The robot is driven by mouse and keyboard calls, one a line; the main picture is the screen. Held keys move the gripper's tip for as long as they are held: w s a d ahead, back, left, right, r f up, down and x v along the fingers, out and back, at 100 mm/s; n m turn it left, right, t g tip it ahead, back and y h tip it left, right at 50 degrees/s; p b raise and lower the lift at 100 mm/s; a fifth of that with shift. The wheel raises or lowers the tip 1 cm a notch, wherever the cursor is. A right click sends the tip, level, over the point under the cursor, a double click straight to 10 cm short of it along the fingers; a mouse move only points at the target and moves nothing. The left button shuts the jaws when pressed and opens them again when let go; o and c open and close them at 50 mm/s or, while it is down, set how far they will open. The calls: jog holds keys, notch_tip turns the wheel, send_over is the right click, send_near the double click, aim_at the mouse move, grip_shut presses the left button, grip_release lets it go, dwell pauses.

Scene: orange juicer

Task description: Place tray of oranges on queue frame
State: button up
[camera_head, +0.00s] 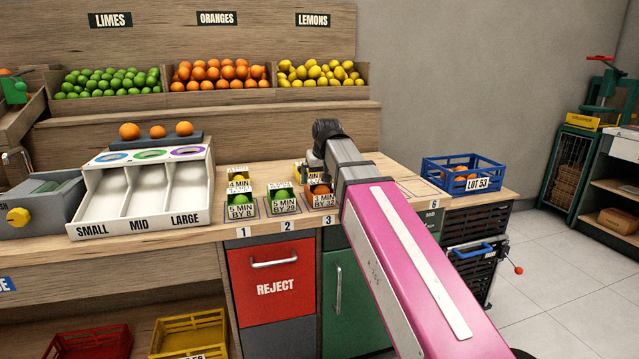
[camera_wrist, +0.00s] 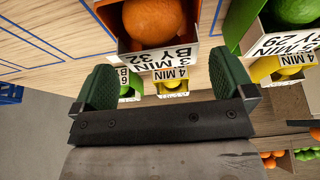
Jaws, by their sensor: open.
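An orange tray (camera_head: 322,202) labelled "3 MIN BY 32" holds an orange and stands on the counter behind number 3. In the wrist view its orange (camera_wrist: 152,20) and label are at the top centre. My gripper (camera_wrist: 163,82) is open, with its two green fingers apart. The fingertips lie near the label side of this tray; no grip on it shows. In the head view my arm hides most of the gripper. Outlined frames are marked on the counter; a bare one (camera_head: 417,188) is at right, near number 6.
Green trays with limes (camera_head: 240,199) (camera_head: 282,197) stand left of the orange tray, with yellow trays (camera_head: 238,174) behind. A blue crate (camera_head: 463,174) labelled "LOT 53" sits at the counter's right end. A white sorter (camera_head: 150,190) is at left. The wooden counter between the trays and crate looks bare.

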jog(key=a+v, duration=0.1)
jog(key=v, duration=0.7)
jog(key=shift+s+d+r, duration=0.15)
jog(key=shift+d+r, duration=0.15)
jog(key=shift+d, duration=0.25)
